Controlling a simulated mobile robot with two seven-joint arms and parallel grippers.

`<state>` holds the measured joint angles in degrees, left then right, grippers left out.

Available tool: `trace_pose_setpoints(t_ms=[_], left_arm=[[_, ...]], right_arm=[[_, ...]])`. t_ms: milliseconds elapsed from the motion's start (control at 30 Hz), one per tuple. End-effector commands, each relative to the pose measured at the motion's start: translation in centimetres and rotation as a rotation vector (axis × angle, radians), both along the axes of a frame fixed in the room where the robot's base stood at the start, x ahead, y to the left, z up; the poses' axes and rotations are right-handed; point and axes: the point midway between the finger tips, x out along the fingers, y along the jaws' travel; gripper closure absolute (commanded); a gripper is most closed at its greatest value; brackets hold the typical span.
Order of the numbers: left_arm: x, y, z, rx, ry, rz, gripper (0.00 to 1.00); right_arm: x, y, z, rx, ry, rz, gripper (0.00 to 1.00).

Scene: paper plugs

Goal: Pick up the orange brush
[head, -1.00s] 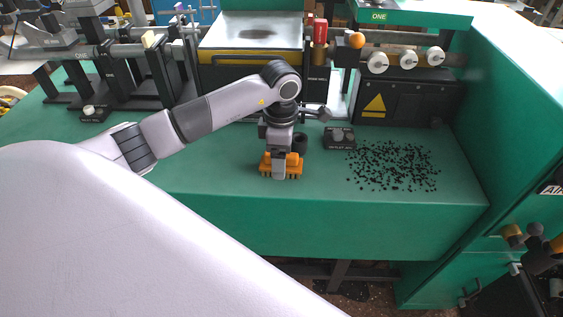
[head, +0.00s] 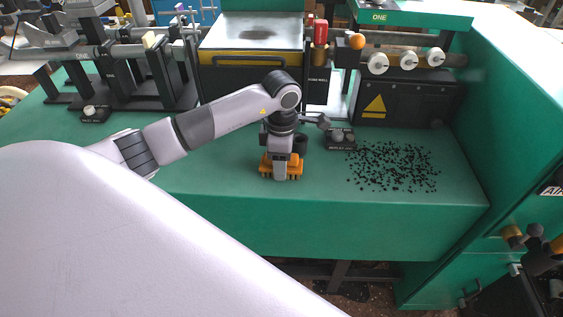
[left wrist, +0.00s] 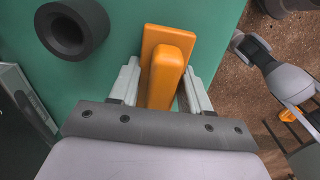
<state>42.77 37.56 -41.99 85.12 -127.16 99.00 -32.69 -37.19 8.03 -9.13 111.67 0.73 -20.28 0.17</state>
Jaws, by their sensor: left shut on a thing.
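The orange brush (head: 294,168) stands on the green bench top near its front edge, bristles down. In the left wrist view its orange handle (left wrist: 166,72) lies between the two fingers. My left gripper (head: 280,170) points down over the brush and is shut on its handle; it also shows in the left wrist view (left wrist: 158,88). The gripper hides the middle of the brush in the head view.
A black ring (left wrist: 72,28) stands close behind the brush. Many black plugs (head: 395,165) lie scattered to the right. A dark box (head: 340,144) with round knobs is behind. The green bench top (head: 215,170) is clear to the left.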

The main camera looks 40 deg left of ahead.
Motion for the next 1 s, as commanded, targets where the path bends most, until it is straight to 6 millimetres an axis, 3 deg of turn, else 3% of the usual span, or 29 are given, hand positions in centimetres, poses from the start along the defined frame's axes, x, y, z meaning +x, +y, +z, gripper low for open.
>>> trace_pose_setpoints(t_ms=[267, 700, 1000], left_arm=[[0.1, 0.0, 3.2, 0.001, -0.006, -0.001, 0.85], [0.1, 0.1, 15.8, 0.002, -0.008, 0.0, 0.85], [0.1, 0.0, 19.4, 0.001, -0.003, 0.001, 0.85]], right_arm=[[0.0, 0.0, 0.0, 0.0, -0.001, 0.0, 0.57], [0.0, 0.0, 0.1, 0.001, -0.001, -0.001, 0.57], [0.0, 0.0, 0.8, 0.001, -0.001, -0.001, 0.57]])
